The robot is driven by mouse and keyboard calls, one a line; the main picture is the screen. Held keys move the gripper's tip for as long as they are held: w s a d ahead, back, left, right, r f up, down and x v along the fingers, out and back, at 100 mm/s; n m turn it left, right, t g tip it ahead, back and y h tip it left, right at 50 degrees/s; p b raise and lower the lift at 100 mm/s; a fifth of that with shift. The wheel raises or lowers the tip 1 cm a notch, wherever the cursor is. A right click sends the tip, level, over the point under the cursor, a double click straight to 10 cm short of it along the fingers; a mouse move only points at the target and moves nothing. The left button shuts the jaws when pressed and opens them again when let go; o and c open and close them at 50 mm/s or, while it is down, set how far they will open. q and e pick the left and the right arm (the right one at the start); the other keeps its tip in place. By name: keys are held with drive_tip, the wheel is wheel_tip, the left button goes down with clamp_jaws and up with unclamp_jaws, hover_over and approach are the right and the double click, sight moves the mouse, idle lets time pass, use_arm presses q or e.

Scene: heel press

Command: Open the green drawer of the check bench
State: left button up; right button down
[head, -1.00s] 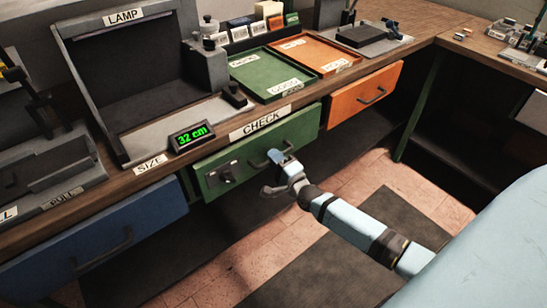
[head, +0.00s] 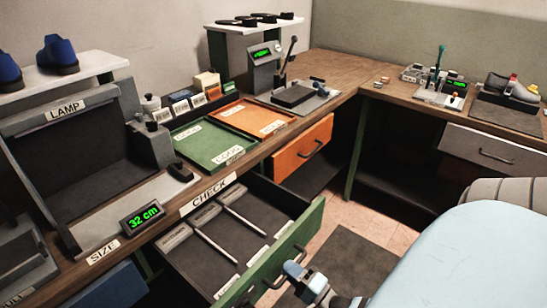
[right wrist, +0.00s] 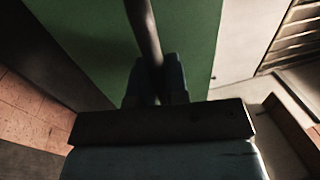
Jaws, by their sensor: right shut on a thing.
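The green drawer (head: 304,228) under the CHECK label (head: 207,194) stands pulled well out from the bench (head: 255,158). Its inside shows dark compartments with thin dividers and white labels. My right gripper (head: 295,270) is at the drawer's front, shut on its bar handle (head: 283,265). In the right wrist view the fingers (right wrist: 157,85) close around the dark handle bar (right wrist: 143,30) in front of the green drawer face (right wrist: 190,40). My left gripper is not in view.
An orange drawer (head: 303,150) is shut to the right of the green one. A green tray (head: 215,147) and an orange tray (head: 254,118) lie on the bench top. A size display (head: 142,215) stands near the bench edge. Open floor (head: 372,232) lies to the right.

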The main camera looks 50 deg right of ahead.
drive_tip(key=shift+v, duration=0.95)
drive_tip(key=shift+r, duration=0.2)
drive_tip(key=c, duration=1.1)
unclamp_jaws()
drive_tip(key=shift+c, duration=0.2)
drive_tip(key=v, duration=1.3)
drive_tip(key=shift+s, duration=0.4)
drive_tip(key=shift+d, duration=0.15)
